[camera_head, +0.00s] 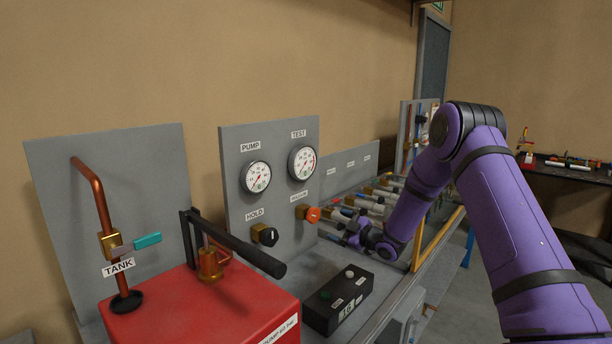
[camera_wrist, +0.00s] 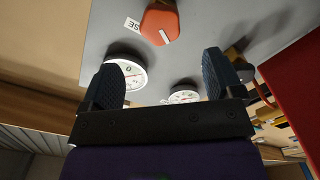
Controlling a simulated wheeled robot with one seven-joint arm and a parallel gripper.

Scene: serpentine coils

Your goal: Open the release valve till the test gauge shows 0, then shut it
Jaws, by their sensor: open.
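The orange release valve knob (camera_head: 312,214) sits on the grey panel under the TEST gauge (camera_head: 302,162); its label is partly hidden in the wrist view. In the wrist view the knob (camera_wrist: 160,20) lies beyond my fingertips, roughly centred between them and apart from both; a white mark shows on it. The test gauge (camera_wrist: 130,74) shows there beyond the left finger, partly covered. Its needle is too small to read surely. My gripper (camera_wrist: 161,65) is open and empty. In the head view my gripper (camera_head: 354,236) is right of the knob, small and partly hidden by my wrist.
The black HOLD knob (camera_head: 265,235) and PUMP gauge (camera_head: 256,176) are to the left on the panel. A black box (camera_head: 337,301) with buttons and a display stands below. A red pump tank (camera_head: 200,310) with a black lever is at the left.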

